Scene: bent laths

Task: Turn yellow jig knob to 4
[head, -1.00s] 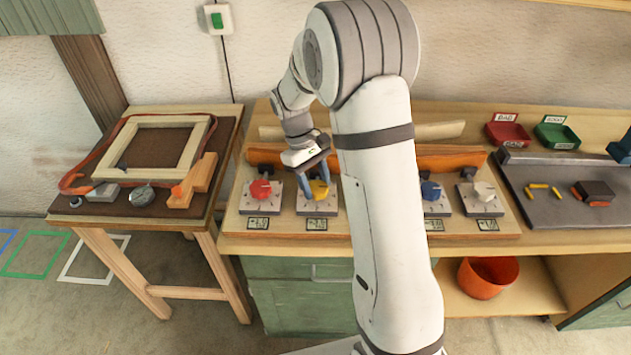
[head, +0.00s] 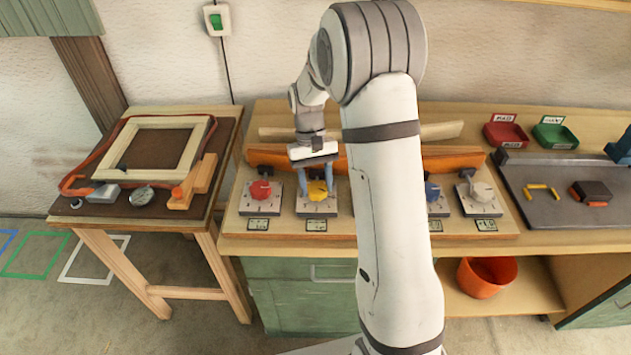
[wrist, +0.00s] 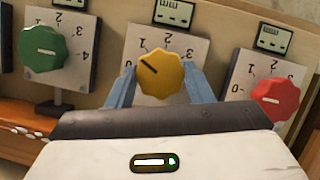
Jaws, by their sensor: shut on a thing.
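The yellow knob (head: 317,190) sits on its white dial plate (head: 316,208), second from the left in the row. It also shows in the wrist view (wrist: 161,76), where its dark pointer line points up-left, between the 0 and 1 marks. The numerals 1, 2 and 3 show around it; the 4 mark is hidden. My gripper (head: 316,187) comes down from above, its two blue fingers shut on opposite sides of the yellow knob. The fingers also show in the wrist view (wrist: 160,87). The small display (wrist: 180,13) beside the dial is too small to read surely.
A red knob (head: 261,190) stands close on the left, and blue (head: 432,191) and white (head: 483,191) knobs on the right. A green knob (wrist: 42,48) shows in the wrist view. An orange lath (head: 265,158) runs behind the dials. My arm hides the middle of the bench.

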